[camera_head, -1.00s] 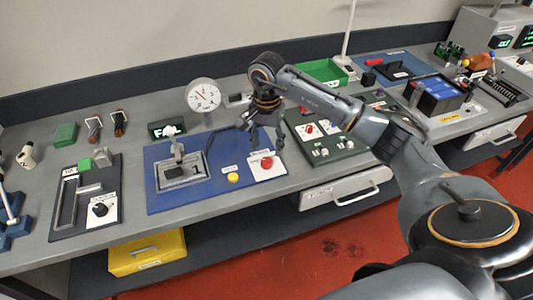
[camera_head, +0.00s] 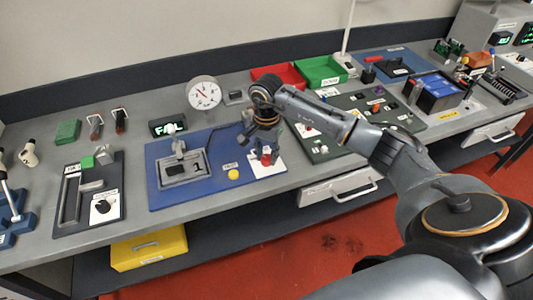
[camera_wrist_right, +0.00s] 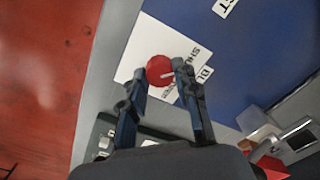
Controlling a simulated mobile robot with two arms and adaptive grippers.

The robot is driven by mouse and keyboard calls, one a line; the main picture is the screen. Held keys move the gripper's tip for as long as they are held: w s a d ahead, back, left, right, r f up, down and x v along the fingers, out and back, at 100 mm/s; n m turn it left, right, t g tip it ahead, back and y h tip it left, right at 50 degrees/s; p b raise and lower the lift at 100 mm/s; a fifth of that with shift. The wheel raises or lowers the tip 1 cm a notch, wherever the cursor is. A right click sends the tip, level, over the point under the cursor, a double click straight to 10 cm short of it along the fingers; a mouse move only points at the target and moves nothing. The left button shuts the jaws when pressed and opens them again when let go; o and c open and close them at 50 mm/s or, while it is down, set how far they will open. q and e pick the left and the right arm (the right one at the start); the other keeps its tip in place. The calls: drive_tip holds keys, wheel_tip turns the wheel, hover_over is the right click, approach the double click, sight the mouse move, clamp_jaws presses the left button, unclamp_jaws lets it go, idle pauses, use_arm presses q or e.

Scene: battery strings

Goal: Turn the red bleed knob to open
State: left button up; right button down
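The red bleed knob (camera_head: 266,159) sits on a white labelled plate (camera_head: 277,166) at the right front of the blue board (camera_head: 209,195). In the right wrist view the knob (camera_wrist_right: 160,70) is round and red with a pale mark, just beyond and between my fingertips. My right gripper (camera_head: 262,146) is over the knob, pointing down, with its fingers apart (camera_wrist_right: 158,82). Whether a finger touches the knob I cannot tell. My left gripper is not in view.
A yellow button (camera_head: 233,174) is left of the knob. A gauge (camera_head: 204,93) and a display reading FAIL (camera_head: 168,126) stand behind the blue board. A green panel (camera_head: 325,147) with knobs lies to the right. Red (camera_head: 268,77) and green (camera_head: 320,72) bins are at the back.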

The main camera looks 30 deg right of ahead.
drive_tip(key=m+b, duration=0.2)
drive_tip(key=m, duration=0.1)
drive_tip(key=shift+f, duration=0.1)
drive_tip(key=m+b, duration=0.2)
drive_tip(key=m, duration=0.3)
drive_tip(key=m+b, duration=0.2)
drive_tip(key=m, duration=0.3)
drive_tip(key=shift+m+b, duration=0.4)
drive_tip(key=shift+m, duration=2.1)
drive_tip(key=c, duration=1)
unclamp_jaws()
